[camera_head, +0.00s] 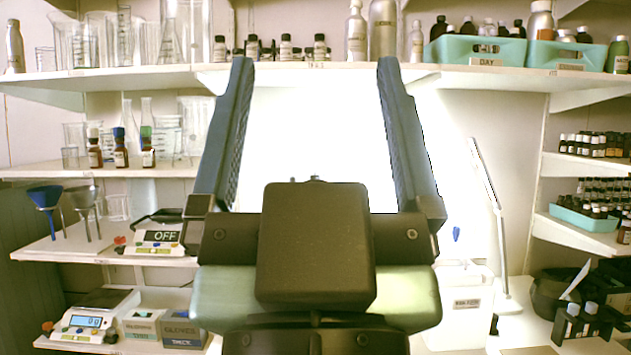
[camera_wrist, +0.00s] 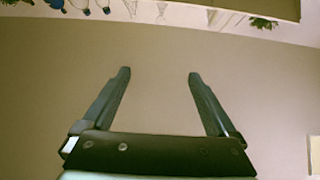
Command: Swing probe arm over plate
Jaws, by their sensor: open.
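My gripper (camera_head: 315,62) fills the middle of the head view, raised, with its two dark fingers wide apart and nothing between them. The wrist view also shows my gripper (camera_wrist: 158,73) open and empty before a plain pale surface. A white device with an OFF display (camera_head: 162,237) stands on the left middle shelf, left of my gripper. It has a dark top part, and my gripper hides its right side. I cannot make out for sure a probe arm or plate on it.
A scale (camera_head: 95,320) and glove boxes (camera_head: 183,330) are at lower left. Funnels (camera_head: 46,198) stand left of the device. Glassware and bottles line the shelves above. A thin white lamp-like arm (camera_head: 487,175) and black bottles (camera_head: 578,322) are on the right.

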